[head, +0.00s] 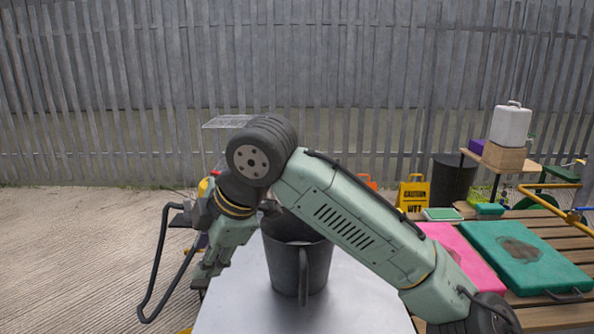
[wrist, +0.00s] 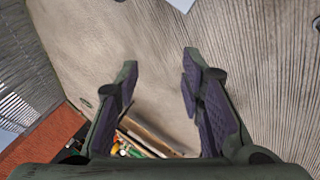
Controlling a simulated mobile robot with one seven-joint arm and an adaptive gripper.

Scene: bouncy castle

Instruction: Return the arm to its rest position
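My arm is green and bent in the head view, with its dark elbow high in the middle and its forearm hanging down at the left. My gripper (wrist: 158,68) shows in the wrist view with its two purple-padded fingers spread apart. Nothing is between the fingers, and concrete ground lies beyond them.
A dark mug-like container (head: 297,268) stands on a pale tabletop (head: 345,303), close beside my forearm and partly behind my arm. A slatted wooden table at right holds a pink board (head: 462,256) and a green board (head: 530,254). Open concrete (head: 80,250) lies left.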

